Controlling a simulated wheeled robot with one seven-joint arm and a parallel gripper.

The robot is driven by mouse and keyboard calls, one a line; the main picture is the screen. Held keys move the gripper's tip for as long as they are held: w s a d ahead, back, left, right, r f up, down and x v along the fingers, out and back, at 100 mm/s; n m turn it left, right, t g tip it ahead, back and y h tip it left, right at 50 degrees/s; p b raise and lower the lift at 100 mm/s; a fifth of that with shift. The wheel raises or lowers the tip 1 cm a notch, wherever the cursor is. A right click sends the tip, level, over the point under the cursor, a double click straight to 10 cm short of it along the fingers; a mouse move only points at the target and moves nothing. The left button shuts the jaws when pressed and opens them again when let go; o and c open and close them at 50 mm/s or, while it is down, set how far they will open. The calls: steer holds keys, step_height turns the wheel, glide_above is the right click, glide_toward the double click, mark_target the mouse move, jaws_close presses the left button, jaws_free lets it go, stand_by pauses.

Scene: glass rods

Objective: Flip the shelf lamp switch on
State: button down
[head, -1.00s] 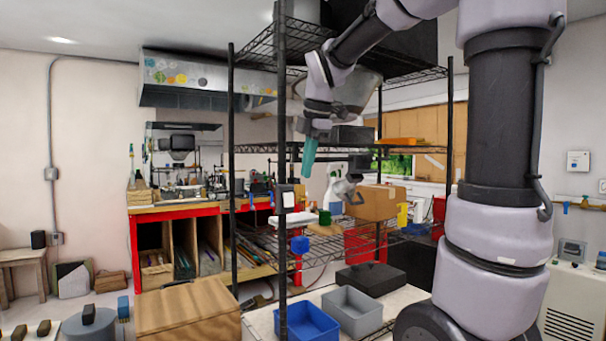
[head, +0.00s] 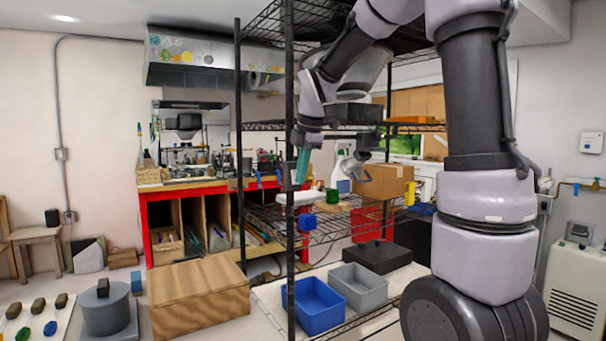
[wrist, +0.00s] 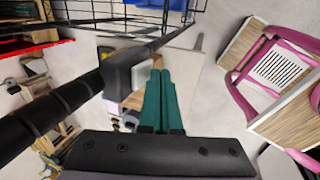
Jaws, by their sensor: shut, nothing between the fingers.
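My gripper (head: 302,168) has teal fingers, pressed together and pointing down, beside the front black post of the wire shelf (head: 290,120). In the wrist view the shut fingers (wrist: 160,98) reach forward with nothing between them. A dark grey box (wrist: 124,76), seemingly the lamp switch housing, sits on the post just left of the fingers. I cannot tell if the fingers touch it. Its rocker and on or off state are not readable. In the head view this box (head: 291,178) is small and dark at the post, left of the fingertips.
A cardboard box (head: 382,182) sits on the middle shelf. A blue bin (head: 315,305) and a grey bin (head: 358,286) are on the bottom shelf. The shelf post (wrist: 50,115) runs close along the fingers' left. A pink-framed chair (wrist: 245,95) stands at the wrist view's right.

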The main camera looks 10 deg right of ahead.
steer(key=shift+w+a+f, duration=0.1)
steer(key=shift+w+f, duration=0.05)
steer(key=shift+w, duration=0.1)
steer(key=shift+r, duration=0.85)
